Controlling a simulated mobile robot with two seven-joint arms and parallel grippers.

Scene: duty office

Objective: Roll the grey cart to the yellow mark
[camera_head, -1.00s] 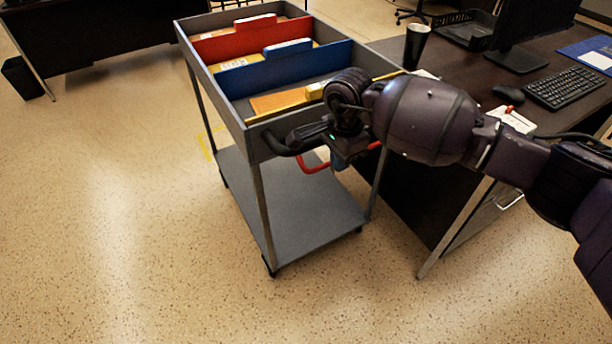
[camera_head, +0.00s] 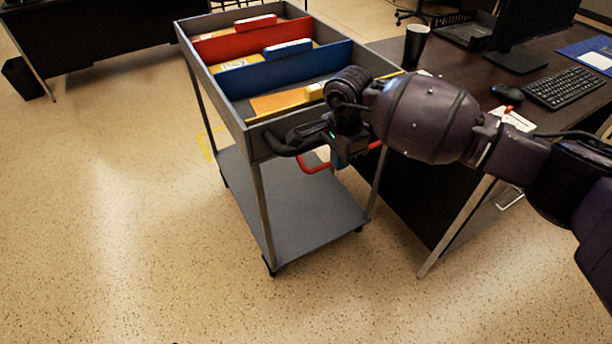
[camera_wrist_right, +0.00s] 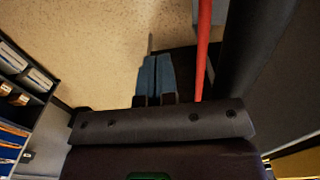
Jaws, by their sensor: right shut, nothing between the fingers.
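The grey cart (camera_head: 300,215) stands left of the desk, with a top tray and a lower shelf. A black handle bar (camera_head: 284,148) and a red bar (camera_head: 316,167) show at its near end. My right gripper (camera_wrist_right: 155,78) is shut and empty; in the head view its wrist is at the cart's near end, by the handle. In the right wrist view the red bar (camera_wrist_right: 204,45) runs just right of the fingers, outside them. Contact with the cart cannot be told. The yellow mark (camera_head: 205,145) shows partly on the floor, behind the cart's left side. My left gripper is out of view.
The tray holds folders and red and blue dividers (camera_head: 290,70). A dark desk (camera_head: 455,80) with a cup (camera_head: 416,45), keyboard (camera_head: 563,88) and monitor stands close on the right. Another desk (camera_head: 95,35) and a bin (camera_head: 22,78) are at the back left. The floor left is clear.

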